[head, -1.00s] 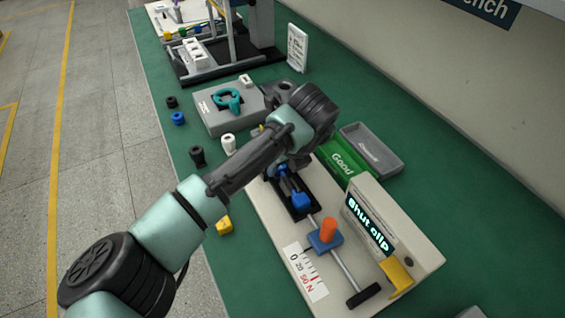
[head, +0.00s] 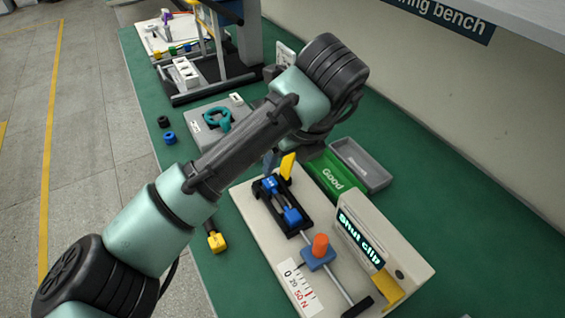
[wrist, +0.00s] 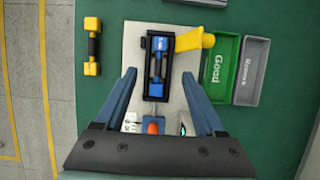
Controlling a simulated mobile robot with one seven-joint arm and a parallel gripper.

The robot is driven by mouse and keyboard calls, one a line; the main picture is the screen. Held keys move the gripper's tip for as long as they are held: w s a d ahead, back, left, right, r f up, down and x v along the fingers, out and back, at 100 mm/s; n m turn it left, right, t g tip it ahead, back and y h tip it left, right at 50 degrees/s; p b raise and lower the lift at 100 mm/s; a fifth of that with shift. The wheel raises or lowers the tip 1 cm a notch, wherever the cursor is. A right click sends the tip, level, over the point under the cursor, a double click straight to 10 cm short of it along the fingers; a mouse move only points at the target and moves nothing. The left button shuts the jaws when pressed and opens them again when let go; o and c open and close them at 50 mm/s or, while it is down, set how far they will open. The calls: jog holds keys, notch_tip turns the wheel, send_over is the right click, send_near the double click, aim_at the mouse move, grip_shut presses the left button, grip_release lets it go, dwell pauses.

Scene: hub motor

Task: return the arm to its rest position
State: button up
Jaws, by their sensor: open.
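My gripper (wrist: 159,76) is open and empty in the wrist view, with its two blue fingers apart above the pale test fixture (wrist: 134,60). In the head view my arm hides most of it. A blue part with a dark middle (wrist: 157,62) lies in the black cradle of the fixture, between and beyond my fingertips; it also shows in the head view (head: 292,216). A yellow clip lever (head: 288,166) stands raised at the cradle's far end. The fixture's display (head: 359,238) reads "Shut clip".
A green "Good" bin (head: 333,178) and a grey bin (head: 362,165) stand right of the fixture. A yellow-and-black part (wrist: 92,45) lies left of it. A grey box with a teal ring (head: 217,118) and a black-based rig stand farther back. Bare green bench lies at right.

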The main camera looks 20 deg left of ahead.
dwell(0.3)
jog(key=w+d+r+n+t+h, duration=0.1)
jog(key=w+d+r+t+h, duration=0.1)
jog(key=w+d+r+t, duration=0.3)
jog(key=w+d+r+n+h, duration=0.1)
jog(key=d+r, duration=0.1)
jog(key=d, duration=0.5)
jog(key=d+r+n+t+h, duration=0.6)
jog(key=d+r, duration=0.5)
jog(key=r, duration=0.5)
jog(key=s+a+r+n+t+y, duration=0.3)
jog(key=s+a+r+n+t, duration=0.1)
jog(key=s+r+n+t, duration=0.4)
jog(key=s+a+r+n+t+y, duration=0.2)
jog(key=s+a+r+n+t, duration=0.3)
jog(key=s+r+n, duration=0.55)
notch_tip(320, 180, up, 14)
jog(key=w+p, duration=0.1)
jog(key=p, duration=1.2)
jog(key=shift+d+f+m+t, duration=0.2)
jog(key=shift+d+m+t, duration=0.15)
jog(key=shift+m, duration=0.1)
